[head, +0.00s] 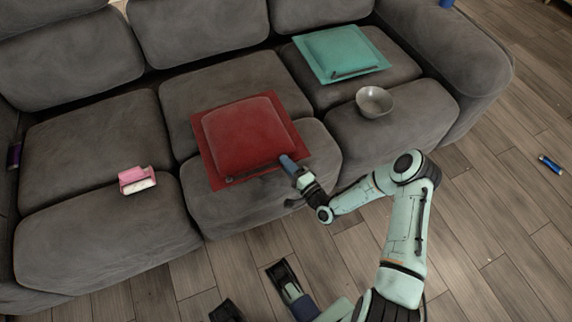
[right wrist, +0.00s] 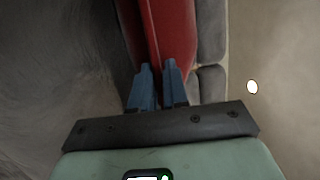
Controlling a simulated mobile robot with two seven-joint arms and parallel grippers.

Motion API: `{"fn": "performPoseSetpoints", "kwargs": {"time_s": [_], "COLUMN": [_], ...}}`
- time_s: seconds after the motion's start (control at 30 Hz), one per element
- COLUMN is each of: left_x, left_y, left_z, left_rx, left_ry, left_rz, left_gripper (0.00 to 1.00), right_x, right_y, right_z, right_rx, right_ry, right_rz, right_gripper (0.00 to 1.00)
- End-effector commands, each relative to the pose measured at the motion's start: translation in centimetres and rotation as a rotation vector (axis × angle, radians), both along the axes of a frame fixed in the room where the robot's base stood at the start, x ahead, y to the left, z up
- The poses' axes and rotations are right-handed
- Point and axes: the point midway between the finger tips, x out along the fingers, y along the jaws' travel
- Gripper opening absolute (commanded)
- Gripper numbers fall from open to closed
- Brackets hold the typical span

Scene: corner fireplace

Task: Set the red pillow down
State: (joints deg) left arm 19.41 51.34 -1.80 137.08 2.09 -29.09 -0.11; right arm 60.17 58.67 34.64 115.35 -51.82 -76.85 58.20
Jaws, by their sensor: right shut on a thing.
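The red pillow (head: 246,134) lies on the middle seat of the grey sofa in the head view, its flat border spread around a raised centre. Its near edge reaches over the front part of the seat cushion. My right gripper (head: 287,163) is shut on its near right edge. In the right wrist view, the blue fingers of the right gripper (right wrist: 157,84) pinch the red pillow (right wrist: 165,35), which extends away from them. I cannot tell whether the held edge is slightly lifted.
A teal pillow (head: 340,51) lies on the right seat of the sofa (head: 85,135), behind a grey bowl (head: 374,101). A pink object (head: 137,180) sits on the left seat. A blue can-like object (head: 550,164) lies on the wooden floor (head: 490,230) at right.

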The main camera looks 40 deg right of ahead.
Motion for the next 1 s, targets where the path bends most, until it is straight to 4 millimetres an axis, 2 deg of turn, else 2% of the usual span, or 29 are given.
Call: {"fn": "performPoseSetpoints", "kwargs": {"time_s": [0.37,0.4,0.47,0.5,0.83,1.0], "left_x": [-0.4,-0.5,-0.5,-0.5,-0.2,0.9], "left_y": [0.0,0.1,0.1,0.1,0.0,-0.1], "left_z": [-0.3,-0.3,-0.3,-0.3,0.0,1.0], "left_rx": [-0.001,-0.001,-0.001,-0.001,-0.001,0.002], "left_ry": [0.012,0.016,0.016,0.016,0.007,-0.033], "left_rz": [0.001,0.001,0.001,0.001,0.001,-0.002], "left_gripper": [0.45,0.45,0.45,0.45,0.45,0.45], "right_x": [0.1,0.0,0.0,0.0,0.0,-2.3], "right_y": [0.1,0.0,0.0,0.0,0.0,-0.1], "right_z": [-0.2,-0.4,-0.3,-0.3,0.0,-0.1], "right_rx": [0.0,0.0,0.0,0.0,-0.001,0.001], "right_ry": [-0.008,-0.003,-0.003,-0.003,-0.003,0.001], "right_rz": [0.001,0.001,0.001,0.001,0.0,-0.002], "right_gripper": [0.0,0.17,0.37,0.4,0.4,0.4]}}
